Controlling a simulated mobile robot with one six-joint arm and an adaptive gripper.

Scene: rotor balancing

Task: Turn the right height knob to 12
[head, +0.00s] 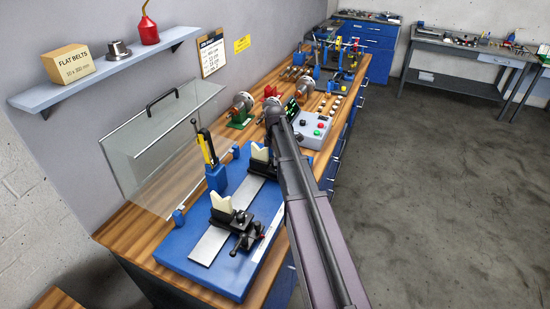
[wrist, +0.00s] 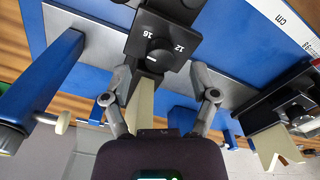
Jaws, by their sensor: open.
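In the wrist view a black support block carries a round black knob (wrist: 159,56) with the white numbers 12 and 16 beside it. I cannot read the knob's setting surely. My gripper (wrist: 160,75) is open, with a finger on either side of the knob and of the cream V-block (wrist: 142,105) below it. I see no contact with the knob. The second support, with its own black knob (wrist: 298,112), is at the right. In the head view the near support (head: 235,218) is clear; the far V-block (head: 260,152) is partly hidden, and my arm hides my gripper.
Both supports stand on a grey rail (head: 210,245) on the blue machine base (head: 183,250). A yellow and black upright (head: 208,148) stands behind them. A clear guard (head: 150,150) is at the left. A control box (head: 313,128) with buttons lies beyond my arm.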

